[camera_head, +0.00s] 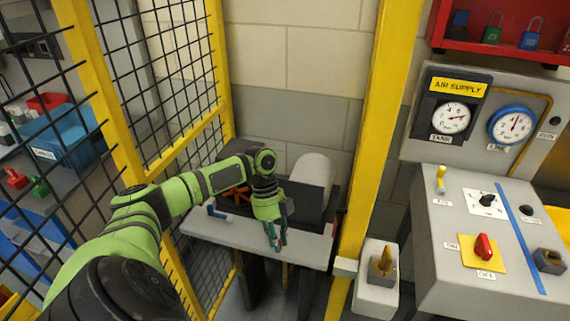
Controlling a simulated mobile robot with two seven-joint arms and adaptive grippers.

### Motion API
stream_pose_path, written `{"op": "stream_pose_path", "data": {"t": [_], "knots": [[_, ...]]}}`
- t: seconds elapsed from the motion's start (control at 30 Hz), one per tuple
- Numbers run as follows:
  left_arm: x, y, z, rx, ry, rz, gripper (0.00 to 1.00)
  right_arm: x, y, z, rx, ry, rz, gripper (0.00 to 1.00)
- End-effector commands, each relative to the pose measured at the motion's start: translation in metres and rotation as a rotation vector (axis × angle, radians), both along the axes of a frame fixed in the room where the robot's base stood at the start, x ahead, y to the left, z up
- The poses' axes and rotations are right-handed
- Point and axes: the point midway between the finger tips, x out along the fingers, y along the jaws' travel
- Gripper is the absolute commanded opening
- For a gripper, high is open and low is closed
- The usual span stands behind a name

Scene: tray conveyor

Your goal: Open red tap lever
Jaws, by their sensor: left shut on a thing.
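My left gripper (275,237) hangs fingers-down over the front part of a grey bench (315,249), inside the fenced bay. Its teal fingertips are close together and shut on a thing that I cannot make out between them. No red tap lever shows clearly on the bench; the gripper and wrist cover part of that area. A blue lever (219,212) shows on the bench, left of the gripper and apart from it. An orange-red handwheel (238,194) is partly hidden behind my green left arm. My right gripper is out of view.
A yellow post (376,130) stands right of the bench, and yellow-framed black mesh (165,60) stands left. A grey console (460,215) at the right carries a red rotary switch (485,246) on a yellow plate. A brass-coloured fitting (383,263) sits on a small pedestal.

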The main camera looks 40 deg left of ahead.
Motion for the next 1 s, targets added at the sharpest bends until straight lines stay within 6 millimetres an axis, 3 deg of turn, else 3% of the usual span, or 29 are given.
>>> {"op": "stream_pose_path", "data": {"t": [0.4,0.43,0.47,0.83,1.0], "knots": [[0.0,0.002,0.002,0.001,-0.005,0.0,0.0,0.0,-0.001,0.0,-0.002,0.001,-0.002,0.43],[0.0,0.002,0.002,0.001,-0.004,0.001,0.33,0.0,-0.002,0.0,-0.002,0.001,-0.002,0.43],[0.0,0.002,0.002,0.001,-0.004,0.001,0.42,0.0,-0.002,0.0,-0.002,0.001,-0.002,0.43],[0.0,0.002,0.003,0.001,-0.002,-0.001,0.42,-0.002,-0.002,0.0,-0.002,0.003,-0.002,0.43],[0.003,0.01,0.023,0.002,-0.006,0.0,0.42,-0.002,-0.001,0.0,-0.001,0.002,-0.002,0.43]]}}
